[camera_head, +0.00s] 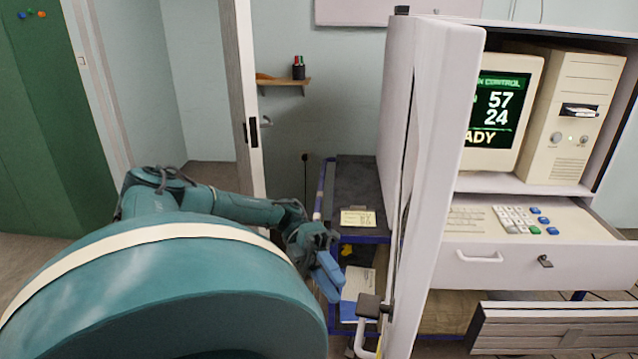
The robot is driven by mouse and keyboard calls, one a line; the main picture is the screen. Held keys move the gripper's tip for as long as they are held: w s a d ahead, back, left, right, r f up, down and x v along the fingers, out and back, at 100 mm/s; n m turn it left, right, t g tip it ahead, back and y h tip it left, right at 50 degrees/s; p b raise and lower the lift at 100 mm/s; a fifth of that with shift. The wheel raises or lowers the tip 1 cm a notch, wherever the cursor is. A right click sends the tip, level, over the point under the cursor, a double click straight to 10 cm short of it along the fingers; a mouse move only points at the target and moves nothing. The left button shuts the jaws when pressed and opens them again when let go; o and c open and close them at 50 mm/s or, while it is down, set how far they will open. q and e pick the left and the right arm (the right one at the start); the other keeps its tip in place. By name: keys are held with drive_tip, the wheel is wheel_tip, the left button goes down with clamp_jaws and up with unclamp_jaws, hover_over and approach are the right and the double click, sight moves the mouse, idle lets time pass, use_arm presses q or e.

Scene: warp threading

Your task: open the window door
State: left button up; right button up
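A white cabinet door (445,130) stands swung out toward me, seen nearly edge-on. It leaves the cabinet's front open, so a beige monitor (500,105) and computer case (575,115) show inside. A grey latch with a pale handle (368,306) is on the door's lower left side. My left gripper (328,276), with blue fingers, is left of the door and above the handle, apart from both as far as I can see. Its fingers look close together, but I cannot tell whether they are shut. My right gripper is not in view.
A keyboard drawer (490,268) is on the right, with a slatted grey panel (555,328) below. A dark-topped cart (357,185) with papers stands behind my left gripper. An open room door (241,90) and green cabinet (50,130) are at left.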

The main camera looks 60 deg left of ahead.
use_arm(q)
drive_tip(key=a, duration=0.2)
drive_tip(key=a+b, duration=0.1)
drive_tip(key=a+r+b, duration=0.1)
drive_tip(key=a, duration=0.1)
drive_tip(key=shift+a, duration=0.35)
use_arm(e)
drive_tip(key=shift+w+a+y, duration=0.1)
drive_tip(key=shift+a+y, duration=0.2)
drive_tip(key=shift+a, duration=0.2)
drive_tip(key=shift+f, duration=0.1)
